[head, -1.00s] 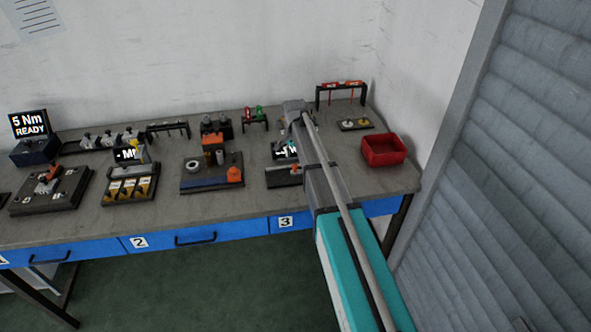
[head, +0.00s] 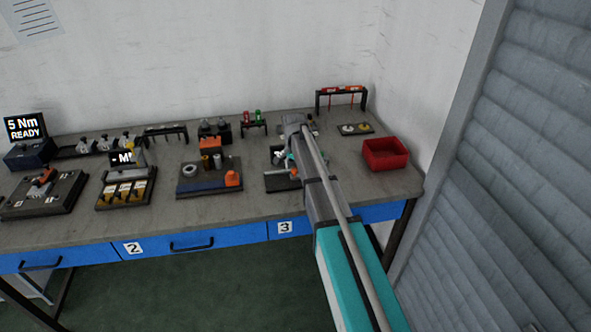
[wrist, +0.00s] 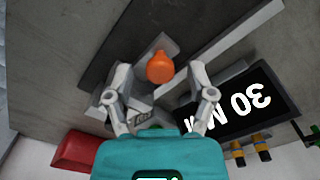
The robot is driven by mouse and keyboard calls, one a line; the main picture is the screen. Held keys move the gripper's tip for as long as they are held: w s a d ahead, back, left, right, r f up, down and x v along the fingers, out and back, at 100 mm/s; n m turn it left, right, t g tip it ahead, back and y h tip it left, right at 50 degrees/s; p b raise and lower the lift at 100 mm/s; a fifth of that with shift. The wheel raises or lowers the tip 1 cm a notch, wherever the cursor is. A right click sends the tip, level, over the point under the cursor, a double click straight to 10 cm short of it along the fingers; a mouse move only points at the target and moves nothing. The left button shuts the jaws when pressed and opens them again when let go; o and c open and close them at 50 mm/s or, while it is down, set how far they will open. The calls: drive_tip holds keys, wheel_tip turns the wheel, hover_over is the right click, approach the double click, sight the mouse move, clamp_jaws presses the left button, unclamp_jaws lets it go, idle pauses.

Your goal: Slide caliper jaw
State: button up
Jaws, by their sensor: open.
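In the wrist view, an orange rounded knob (wrist: 160,67) stands on a grey metal bar (wrist: 185,92), which looks like the caliper. My gripper (wrist: 160,74) is open, with one finger on each side of the knob and visible room between. I cannot tell how far above the knob the fingertips are. A small grey part with markings (wrist: 142,118) shows between the fingers. In the head view, the caliper's dark base plate (head: 279,184) lies at the right of the bench, and my arm hides most of the caliper and gripper.
A black display (wrist: 240,107) reading "30 M", upside down and partly hidden, stands close to my right finger. A red bin (head: 385,154) is to the right. A fixture with an orange block (head: 232,179) is to the left. Bare bench lies between the fixtures.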

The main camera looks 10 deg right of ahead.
clamp_jaws()
idle(0.4)
